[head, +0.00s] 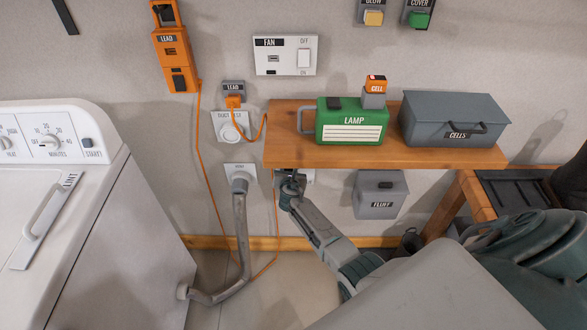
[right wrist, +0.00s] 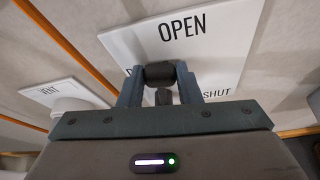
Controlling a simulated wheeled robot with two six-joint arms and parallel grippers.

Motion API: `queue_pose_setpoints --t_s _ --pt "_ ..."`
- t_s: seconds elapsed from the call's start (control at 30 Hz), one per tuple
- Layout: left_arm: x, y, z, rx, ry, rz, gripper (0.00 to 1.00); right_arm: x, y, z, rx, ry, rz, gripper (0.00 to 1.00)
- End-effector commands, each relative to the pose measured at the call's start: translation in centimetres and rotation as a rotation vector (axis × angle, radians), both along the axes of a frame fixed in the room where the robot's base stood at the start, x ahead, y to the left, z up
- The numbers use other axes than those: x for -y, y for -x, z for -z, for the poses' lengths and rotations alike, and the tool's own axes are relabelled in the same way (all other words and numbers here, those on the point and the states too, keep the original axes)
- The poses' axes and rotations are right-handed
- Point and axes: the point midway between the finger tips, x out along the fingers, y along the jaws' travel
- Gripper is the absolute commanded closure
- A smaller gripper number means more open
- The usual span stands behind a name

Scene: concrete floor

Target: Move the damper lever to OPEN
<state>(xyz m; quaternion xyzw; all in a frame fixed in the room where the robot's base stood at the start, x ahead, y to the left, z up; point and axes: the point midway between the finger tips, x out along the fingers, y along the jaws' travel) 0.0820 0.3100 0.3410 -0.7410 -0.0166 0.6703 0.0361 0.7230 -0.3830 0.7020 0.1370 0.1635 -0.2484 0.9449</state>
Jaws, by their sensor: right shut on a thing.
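The damper's white plate (right wrist: 222,48) fills the top of the right wrist view, with OPEN printed near its top and SHUT lower right. In the head view only a small part of the plate (head: 309,178) shows under the shelf, behind my gripper. My right gripper (right wrist: 160,82) is shut on the dark lever knob (right wrist: 159,72), which sits between its fingers below the word OPEN. The lever's pivot and exact angle are mostly hidden by the gripper. In the head view my right gripper (head: 288,184) is just below the shelf. My left gripper is not in view.
A wooden shelf (head: 285,151) holding a green LAMP box (head: 349,137) and a grey CELLS case (head: 453,122) overhangs the gripper. A grey vent hose (head: 241,225) and an orange cord (head: 205,165) are to its left; a grey FLINT box (head: 379,194) is to its right.

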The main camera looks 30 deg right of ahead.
Motion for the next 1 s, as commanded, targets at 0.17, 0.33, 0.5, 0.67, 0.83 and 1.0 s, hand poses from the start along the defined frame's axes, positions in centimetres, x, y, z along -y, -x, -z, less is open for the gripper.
queue_pose_setpoints --t_s 0.17,0.33,0.5,0.67,0.83,1.0 --pt "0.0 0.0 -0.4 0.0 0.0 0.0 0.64 -0.8 -0.4 0.0 -0.054 0.084 0.0 1.0" --pt "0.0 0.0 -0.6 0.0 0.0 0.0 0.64 -1.2 -0.7 0.0 -0.086 0.136 0.0 1.0" --pt "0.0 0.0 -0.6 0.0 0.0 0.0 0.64 -1.4 -0.7 0.0 -0.1 0.16 0.0 1.0" --pt "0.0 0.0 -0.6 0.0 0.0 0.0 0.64 -1.4 -0.8 0.0 -0.104 0.166 0.0 1.0" --pt "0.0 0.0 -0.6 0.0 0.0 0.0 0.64 -1.4 -0.8 0.0 -0.104 0.167 -0.001 1.0" --pt "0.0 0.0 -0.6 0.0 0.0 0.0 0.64 -1.4 -0.8 0.0 -0.104 0.166 0.0 0.55"
